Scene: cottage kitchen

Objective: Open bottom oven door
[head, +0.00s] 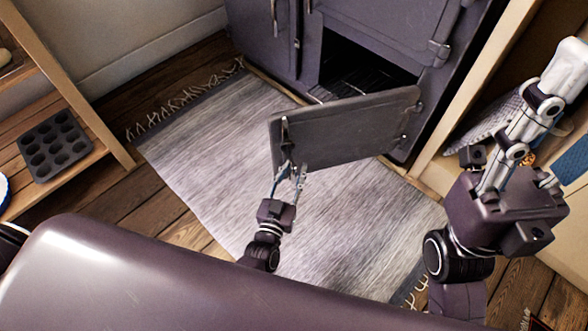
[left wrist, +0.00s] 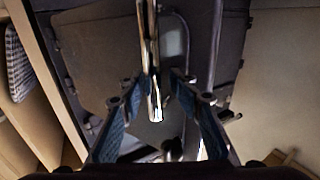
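The bottom oven door (head: 345,132) is a dark metal panel, swung well out from the stove over the rug. Its opening (head: 360,72) shows dark inside, with a rack partly visible. The upright door handle (head: 285,135) is at the door's free edge. My left gripper (head: 290,172) is at the lower end of this handle. In the left wrist view, the handle (left wrist: 154,70) stands between the two spread fingers, with gaps on both sides.
The stove (head: 375,30) has other closed doors above and left of the opening. A grey fringed rug (head: 215,140) covers the floor before it. A wooden shelf with a muffin tin (head: 55,146) stands left. A wooden shelf unit (head: 500,75) stands close at the right.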

